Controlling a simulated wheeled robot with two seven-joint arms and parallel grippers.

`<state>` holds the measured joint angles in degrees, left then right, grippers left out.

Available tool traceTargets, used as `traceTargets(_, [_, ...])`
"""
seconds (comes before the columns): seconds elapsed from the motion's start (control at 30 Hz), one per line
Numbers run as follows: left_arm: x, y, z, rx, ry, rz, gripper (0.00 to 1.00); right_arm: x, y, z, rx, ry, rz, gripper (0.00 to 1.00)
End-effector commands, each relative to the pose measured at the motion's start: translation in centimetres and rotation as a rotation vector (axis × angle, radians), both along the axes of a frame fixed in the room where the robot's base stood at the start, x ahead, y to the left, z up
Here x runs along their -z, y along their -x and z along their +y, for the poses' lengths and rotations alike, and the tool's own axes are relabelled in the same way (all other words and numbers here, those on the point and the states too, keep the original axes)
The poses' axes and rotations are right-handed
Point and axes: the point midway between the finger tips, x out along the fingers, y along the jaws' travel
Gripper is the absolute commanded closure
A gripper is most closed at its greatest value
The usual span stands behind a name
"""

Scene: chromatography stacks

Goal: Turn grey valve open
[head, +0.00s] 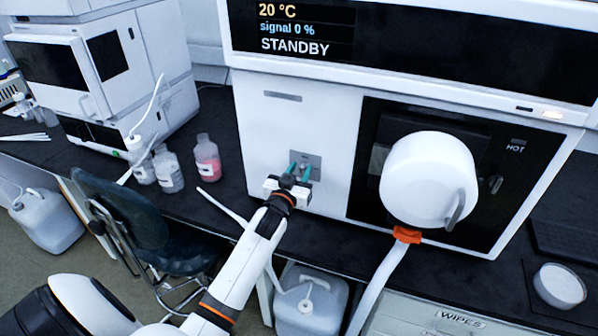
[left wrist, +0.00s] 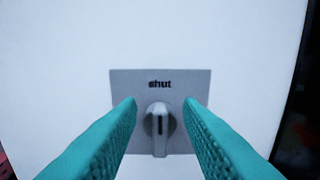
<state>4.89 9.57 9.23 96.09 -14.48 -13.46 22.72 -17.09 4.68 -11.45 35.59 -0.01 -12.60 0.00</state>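The grey valve (left wrist: 159,130) is a small knob on a square grey plate (left wrist: 124,84), on the white front of the instrument. The word "shut" is printed above it, and the knob's dark mark stands upright beneath that word. In the head view the plate (head: 314,159) is partly hidden by my left gripper (head: 299,160). In the left wrist view the teal fingers of the left gripper (left wrist: 161,101) are apart, one on each side of the knob, with a gap on both sides. The gripper is open and holds nothing. My right gripper is not in view.
The instrument's display (head: 305,28) reads 20 °C, signal 0 %, STANDBY. A dark door marked HOT (head: 515,147) is right of the valve. Bottles, one with pink liquid (head: 207,160), stand on the bench to the left. A chair (head: 140,225) stands before the bench.

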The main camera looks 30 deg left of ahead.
Motion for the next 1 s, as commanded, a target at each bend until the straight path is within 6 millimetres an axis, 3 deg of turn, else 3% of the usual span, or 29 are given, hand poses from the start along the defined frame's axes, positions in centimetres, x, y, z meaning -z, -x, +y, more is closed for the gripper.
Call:
traceTargets(0.07, [-0.01, 0.02, 0.0, 0.0, 0.0, 0.0, 0.67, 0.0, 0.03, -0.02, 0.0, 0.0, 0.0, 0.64])
traceTargets(0.27, [-0.02, 0.03, -0.01, 0.0, 0.0, 0.0, 0.98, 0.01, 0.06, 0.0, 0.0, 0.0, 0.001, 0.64])
traceTargets(0.3, [-0.02, 0.03, -0.01, 0.0, 0.0, 0.0, 1.0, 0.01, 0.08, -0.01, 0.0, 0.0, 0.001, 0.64])
traceTargets(0.67, [-0.06, 0.01, -0.08, 0.0, -0.041, 0.01, 1.0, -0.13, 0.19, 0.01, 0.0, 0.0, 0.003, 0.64])
traceTargets(1.0, [-0.04, -0.09, -0.48, 0.0, -0.264, 0.063, 1.0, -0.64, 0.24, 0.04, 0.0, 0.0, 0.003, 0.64])
